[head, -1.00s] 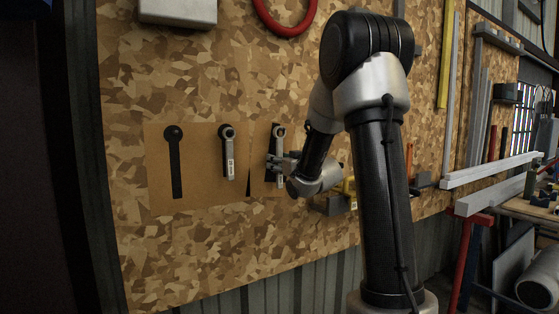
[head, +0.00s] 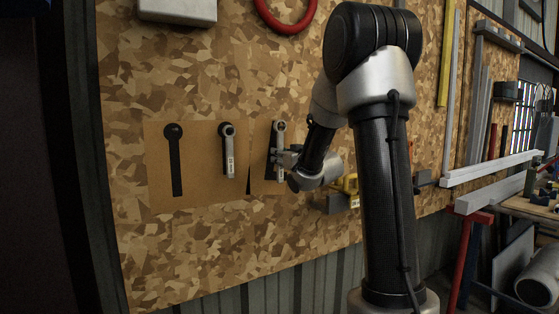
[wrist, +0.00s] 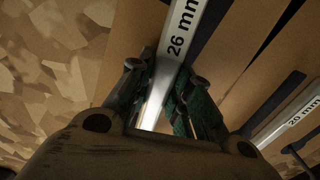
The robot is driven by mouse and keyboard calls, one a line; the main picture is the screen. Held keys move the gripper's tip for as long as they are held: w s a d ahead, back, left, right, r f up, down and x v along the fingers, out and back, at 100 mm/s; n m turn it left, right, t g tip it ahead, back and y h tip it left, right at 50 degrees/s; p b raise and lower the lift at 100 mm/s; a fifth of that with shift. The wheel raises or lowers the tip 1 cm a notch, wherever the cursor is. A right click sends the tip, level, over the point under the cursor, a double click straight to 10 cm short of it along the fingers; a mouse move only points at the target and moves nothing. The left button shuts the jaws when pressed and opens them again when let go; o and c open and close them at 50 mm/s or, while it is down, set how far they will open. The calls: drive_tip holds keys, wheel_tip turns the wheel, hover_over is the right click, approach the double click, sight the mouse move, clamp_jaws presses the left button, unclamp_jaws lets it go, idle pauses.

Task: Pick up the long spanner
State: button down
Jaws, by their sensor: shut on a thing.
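The spanner in my gripper is a silver bar (wrist: 182,38) marked 26 mm in the wrist view. In the head view it hangs upright at the right of the backing panel, its ring end (head: 280,127) at the top. My gripper (wrist: 164,74) is shut on its shaft, one green-padded finger on each side; it also shows in the head view (head: 284,157). The spanner stands a little right of its dark outline, apparently off the board. A second spanner (head: 229,152) hangs in the middle; a 20 mm label shows on a bar at right in the wrist view (wrist: 290,122).
A black spanner-shaped outline (head: 177,162) at the left of the panel is empty, with a small hook at its top. A red ring (head: 285,22) hangs above. Pale bars (head: 492,168) jut out at right.

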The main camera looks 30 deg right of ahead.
drive_tip(key=s, duration=1.3)
wheel_tip(320, 180, up, 14)
drive_tip(key=shift+w+d+f, duration=0.15)
drive_tip(key=shift+w+d, duration=0.05)
drive_tip(key=shift+d, duration=0.05)
drive_tip(key=shift+a, duration=0.1)
